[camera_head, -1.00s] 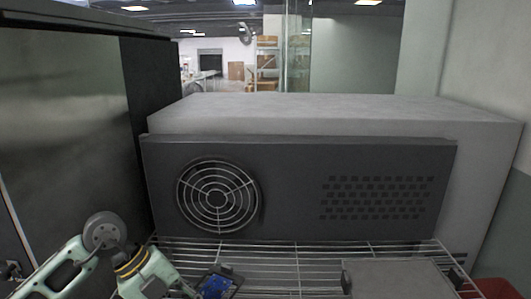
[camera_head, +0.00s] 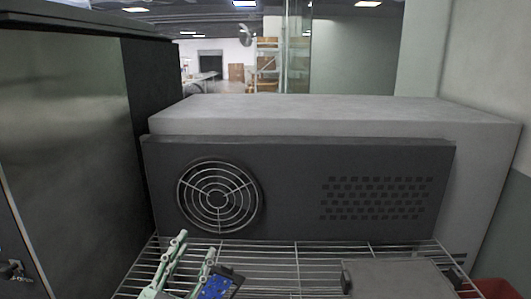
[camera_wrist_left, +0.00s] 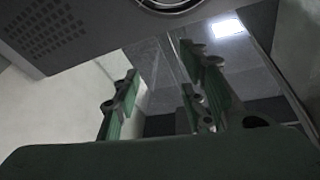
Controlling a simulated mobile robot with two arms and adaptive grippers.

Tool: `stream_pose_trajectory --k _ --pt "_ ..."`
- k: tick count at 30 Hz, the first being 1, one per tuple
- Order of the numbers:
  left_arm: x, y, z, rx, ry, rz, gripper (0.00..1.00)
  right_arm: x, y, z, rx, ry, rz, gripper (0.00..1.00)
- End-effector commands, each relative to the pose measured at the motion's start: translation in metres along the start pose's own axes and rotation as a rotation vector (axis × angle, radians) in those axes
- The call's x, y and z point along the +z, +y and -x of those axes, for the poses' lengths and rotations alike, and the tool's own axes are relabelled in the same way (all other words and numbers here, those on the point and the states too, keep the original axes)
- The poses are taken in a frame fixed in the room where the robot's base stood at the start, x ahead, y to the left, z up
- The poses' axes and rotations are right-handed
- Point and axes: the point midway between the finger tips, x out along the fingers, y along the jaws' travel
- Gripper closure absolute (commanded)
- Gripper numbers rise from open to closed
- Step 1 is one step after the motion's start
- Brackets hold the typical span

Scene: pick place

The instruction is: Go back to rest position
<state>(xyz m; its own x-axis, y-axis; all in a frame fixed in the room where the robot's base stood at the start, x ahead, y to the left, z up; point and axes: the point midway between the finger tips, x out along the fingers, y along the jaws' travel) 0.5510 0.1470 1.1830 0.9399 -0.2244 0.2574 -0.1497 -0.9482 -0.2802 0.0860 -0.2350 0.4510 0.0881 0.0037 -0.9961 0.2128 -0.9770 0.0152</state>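My left gripper (camera_head: 196,245) is low in the head view, left of centre, over the wire shelf. Its two pale green fingers stand apart, pointing up and away. In the left wrist view the fingers (camera_wrist_left: 160,72) are spread with nothing held between them. The right finger is close beside a small dark part with a blue face (camera_head: 217,286); whether they touch cannot be told. My right gripper is not in view.
The wire shelf (camera_head: 300,270) lies before a dark panel with a round fan grille (camera_head: 217,197) and a vent. A grey box (camera_head: 400,279) sits at the lower right, a red thing (camera_head: 497,289) in the corner. A tall metal cabinet (camera_head: 60,130) stands at the left.

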Motion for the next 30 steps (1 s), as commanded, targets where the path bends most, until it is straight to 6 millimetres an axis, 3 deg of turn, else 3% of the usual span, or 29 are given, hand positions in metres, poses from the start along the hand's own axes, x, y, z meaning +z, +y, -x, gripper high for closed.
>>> stream_pose_trajectory --k 1,3,6,9,15,24,30 --pt "0.035 -0.008 0.018 -0.056 -0.142 0.039 0.61 -0.001 0.001 0.000 0.001 0.001 0.000 1.00" --pt "0.080 -0.015 0.046 -0.110 -0.338 0.073 0.61 -0.001 0.001 0.000 0.001 0.002 0.000 1.00" --pt "0.136 -0.011 0.099 -0.139 -0.611 0.114 0.61 -0.002 0.001 0.000 0.002 0.004 0.000 1.00" --pt "0.176 0.002 0.157 -0.123 -0.859 0.145 0.61 -0.002 0.002 0.000 0.002 0.004 0.000 1.00" --pt "0.211 0.034 0.251 -0.030 -1.204 0.191 0.61 -0.002 0.002 0.000 0.002 0.004 0.000 1.00" --pt "0.212 0.074 0.357 0.150 -1.539 0.245 0.61 -0.002 0.002 0.000 0.002 0.004 0.000 1.00" --pt "0.271 0.089 0.356 0.152 -1.553 0.239 0.61 -0.002 0.002 -0.001 0.002 0.003 0.000 1.00"
